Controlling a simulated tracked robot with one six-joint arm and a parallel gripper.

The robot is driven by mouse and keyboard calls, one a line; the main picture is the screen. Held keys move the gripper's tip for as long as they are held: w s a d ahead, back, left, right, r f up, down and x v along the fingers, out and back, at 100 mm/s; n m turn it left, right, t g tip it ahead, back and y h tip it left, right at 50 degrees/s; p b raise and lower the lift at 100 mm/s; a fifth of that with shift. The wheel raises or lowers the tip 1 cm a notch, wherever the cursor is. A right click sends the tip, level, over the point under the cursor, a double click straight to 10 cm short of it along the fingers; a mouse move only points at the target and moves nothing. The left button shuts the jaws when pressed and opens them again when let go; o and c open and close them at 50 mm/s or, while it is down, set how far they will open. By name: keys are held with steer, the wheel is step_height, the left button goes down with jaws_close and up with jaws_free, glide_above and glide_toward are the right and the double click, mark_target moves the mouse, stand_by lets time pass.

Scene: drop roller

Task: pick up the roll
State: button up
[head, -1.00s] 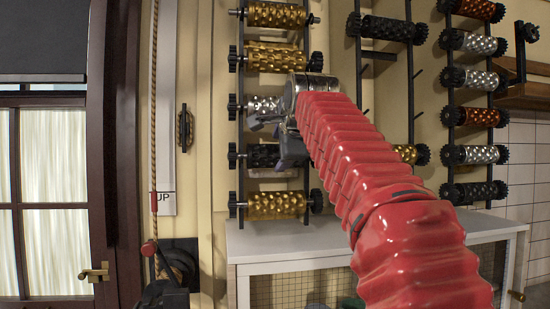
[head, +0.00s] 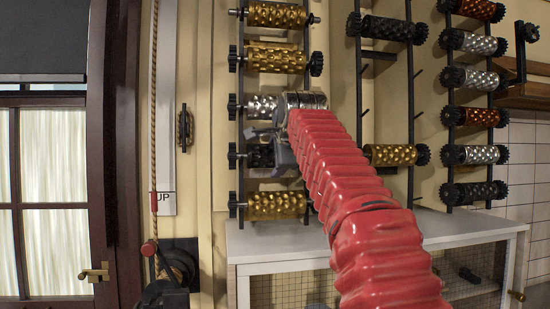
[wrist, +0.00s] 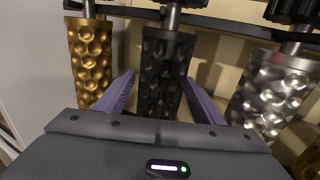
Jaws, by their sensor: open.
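Several textured rolls hang on the left wall rack. A black roll (wrist: 162,72) stands in the middle of the wrist view, between the two purple fingers of my gripper (wrist: 160,78). The fingers are open, one on each side of it, and I see no clear grip on it. In the head view the black roll (head: 260,156) is partly hidden behind my gripper (head: 283,150). A gold roll (wrist: 91,58) is to the left in the wrist view and a silver roll (wrist: 272,92) to the right; these are the neighbours below and above on the rack.
The rack's dark post (head: 240,110) runs beside the rolls. More rolls hang on racks to the right, such as a gold one (head: 393,155). A white cabinet (head: 300,243) stands below. A rope (head: 154,100) and a door (head: 50,200) are at left.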

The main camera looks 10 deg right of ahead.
steer(key=shift+f, duration=0.15)
jaws_close()
stand_by(0.5)
stand_by(0.4)
